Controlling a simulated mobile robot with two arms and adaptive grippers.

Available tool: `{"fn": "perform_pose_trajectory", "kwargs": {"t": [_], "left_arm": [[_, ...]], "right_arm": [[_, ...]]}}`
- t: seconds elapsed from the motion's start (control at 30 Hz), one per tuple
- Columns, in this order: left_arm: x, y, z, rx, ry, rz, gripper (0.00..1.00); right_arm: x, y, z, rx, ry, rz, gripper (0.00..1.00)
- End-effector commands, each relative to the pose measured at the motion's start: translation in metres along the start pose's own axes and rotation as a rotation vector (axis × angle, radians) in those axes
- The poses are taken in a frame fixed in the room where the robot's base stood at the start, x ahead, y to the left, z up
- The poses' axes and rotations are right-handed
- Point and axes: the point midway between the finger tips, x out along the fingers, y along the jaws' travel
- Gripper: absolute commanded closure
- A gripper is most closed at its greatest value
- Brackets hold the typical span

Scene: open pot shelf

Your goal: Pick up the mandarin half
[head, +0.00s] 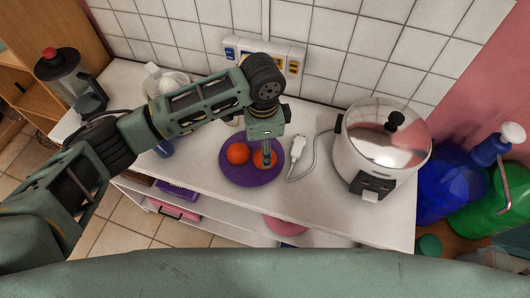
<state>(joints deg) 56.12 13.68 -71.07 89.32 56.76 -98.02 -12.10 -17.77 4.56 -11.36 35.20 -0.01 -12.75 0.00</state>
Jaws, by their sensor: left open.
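A purple plate (236,177) lies on the white shelf top and bears two orange fruits. The left orange fruit (238,153) looks round and whole. The right orange fruit (257,160) is partly hidden behind my left gripper, and I cannot tell surely whether it is the mandarin half. My left gripper (267,158) points down over the right fruit with its fingers in front of it. It is open, and I cannot tell whether it touches the fruit. My right gripper is not in view.
A white and silver rice cooker (383,145) stands right of the plate, with a white plug and cable (297,148) between them. A glass jug (67,72) stands at the far left. Blue and green bottles (501,200) stand at the right. A tiled wall closes the back.

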Motion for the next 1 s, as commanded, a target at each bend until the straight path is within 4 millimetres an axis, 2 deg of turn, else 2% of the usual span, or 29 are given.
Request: {"fn": "perform_pose_trajectory", "kwargs": {"t": [0.13,0.3,0.57,1.0], "left_arm": [[0.02,0.001,-0.005,0.0,-0.003,0.003,0.36],[0.041,0.001,-0.005,0.0,-0.001,0.0,0.36],[0.044,0.001,-0.006,0.001,0.001,-0.001,0.36],[0.043,0.001,-0.005,0.001,0.001,-0.001,0.75]], "right_arm": [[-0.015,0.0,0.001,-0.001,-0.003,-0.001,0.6],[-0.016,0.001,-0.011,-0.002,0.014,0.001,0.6],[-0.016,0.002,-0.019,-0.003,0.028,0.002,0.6],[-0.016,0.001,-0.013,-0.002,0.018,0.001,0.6]]}}
